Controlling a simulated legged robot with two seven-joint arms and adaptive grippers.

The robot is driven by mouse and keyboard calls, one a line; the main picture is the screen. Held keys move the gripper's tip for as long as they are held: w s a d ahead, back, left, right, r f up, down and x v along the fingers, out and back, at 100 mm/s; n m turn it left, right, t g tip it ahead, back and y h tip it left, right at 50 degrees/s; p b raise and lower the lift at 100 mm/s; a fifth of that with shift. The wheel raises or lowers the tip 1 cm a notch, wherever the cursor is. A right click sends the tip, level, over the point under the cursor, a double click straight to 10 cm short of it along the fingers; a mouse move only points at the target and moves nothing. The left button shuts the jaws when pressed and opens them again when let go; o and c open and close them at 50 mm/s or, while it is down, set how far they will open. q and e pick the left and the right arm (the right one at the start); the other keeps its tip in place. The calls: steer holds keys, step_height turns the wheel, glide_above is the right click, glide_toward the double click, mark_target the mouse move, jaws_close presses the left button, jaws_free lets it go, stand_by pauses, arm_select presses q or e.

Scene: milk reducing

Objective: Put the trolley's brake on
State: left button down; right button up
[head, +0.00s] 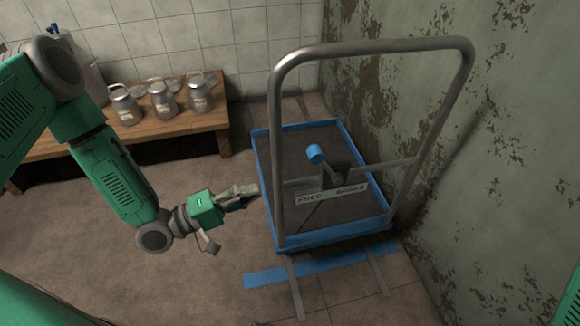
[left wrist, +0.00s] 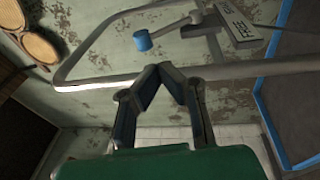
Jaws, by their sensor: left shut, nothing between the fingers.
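The trolley (head: 262,180) has a blue-rimmed dark deck and a tall bent-tube metal handle (head: 372,46). On its crossbar is a brake lever with a blue knob (head: 315,153), tilted left. My left gripper (head: 250,190) is shut and empty, by the handle's left post, below and left of the knob. In the left wrist view its fingertips (left wrist: 166,68) meet near the handle tube, with the blue knob (left wrist: 142,40) apart from them. My right gripper is out of view.
A wooden bench (head: 160,126) with several metal milk cans (head: 163,100) stands along the tiled wall. A peeling wall (head: 500,150) is close on the trolley's right. Blue tape (head: 320,264) marks the floor in front. The floor left of the trolley is clear.

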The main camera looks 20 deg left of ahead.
arm_select(q)
steer(key=a, duration=0.1)
steer(key=a+h, duration=0.1)
steer(key=r, duration=0.1)
steer(key=shift+s+a, duration=0.35)
steer(key=shift+a, duration=0.05)
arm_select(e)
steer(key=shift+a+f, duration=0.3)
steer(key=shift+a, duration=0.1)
arm_select(q)
steer(key=shift+d, duration=0.15)
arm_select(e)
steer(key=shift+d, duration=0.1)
arm_select(q)
steer(key=b, duration=0.3)
glide_toward(327, 167)
step_height(327, 167, up, 5)
steer(key=w+d, duration=0.2)
steer(key=w, duration=0.1)
steer(key=shift+r, duration=0.15)
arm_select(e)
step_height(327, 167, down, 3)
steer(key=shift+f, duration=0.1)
